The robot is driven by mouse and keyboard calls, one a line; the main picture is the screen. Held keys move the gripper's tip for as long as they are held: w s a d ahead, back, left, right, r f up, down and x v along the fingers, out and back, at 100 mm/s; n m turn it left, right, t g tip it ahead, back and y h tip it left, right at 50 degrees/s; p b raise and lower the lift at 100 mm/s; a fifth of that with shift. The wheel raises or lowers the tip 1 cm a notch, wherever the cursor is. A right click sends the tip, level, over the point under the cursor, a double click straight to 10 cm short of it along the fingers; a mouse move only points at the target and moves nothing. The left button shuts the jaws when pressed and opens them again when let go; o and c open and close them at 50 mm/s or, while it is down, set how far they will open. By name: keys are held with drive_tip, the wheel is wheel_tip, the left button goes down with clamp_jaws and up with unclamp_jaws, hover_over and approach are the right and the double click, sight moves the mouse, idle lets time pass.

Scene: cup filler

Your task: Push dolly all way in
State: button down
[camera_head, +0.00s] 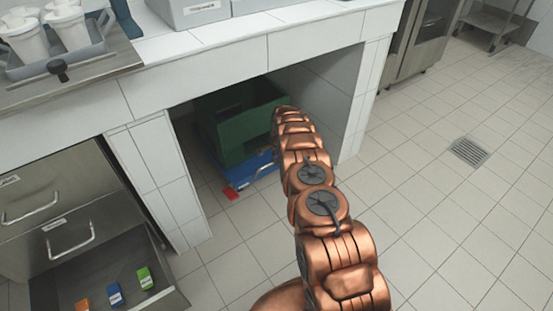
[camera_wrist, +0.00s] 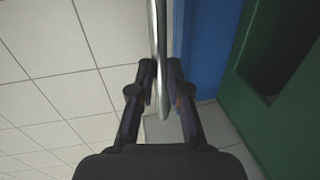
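The blue dolly (camera_head: 254,171) stands on the floor in the alcove under the tiled counter. A dark green crate (camera_head: 232,135) sits on it. My arm reaches into the alcove, and in the head view it hides my gripper and part of the dolly's front. In the wrist view, the fingers of my gripper (camera_wrist: 161,75) are drawn in on both sides of a metal bar handle (camera_wrist: 155,25). They look shut on it. The blue dolly side (camera_wrist: 205,45) and the green crate (camera_wrist: 235,85) are just right of the handle.
Tiled pillars (camera_head: 160,180) flank the alcove. A small red piece (camera_head: 231,194) is by the dolly's front. An open drawer (camera_head: 110,285) with several coloured blocks is at lower left. The tiled floor (camera_head: 430,210) to the right is clear around a drain (camera_head: 468,152).

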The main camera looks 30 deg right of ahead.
drive_tip(key=c, duration=1.3)
unclamp_jaws()
drive_tip(key=shift+w+r, duration=0.1)
drive_tip(key=shift+w, duration=0.25)
drive_tip(key=shift+o, duration=0.8)
drive_tip(key=shift+s, duration=0.1)
wheel_tip(320, 180, up, 12)
drive_tip(key=s, duration=0.2)
drive_tip(key=shift+s+f, duration=0.2)
drive_tip(key=shift+d, duration=0.1)
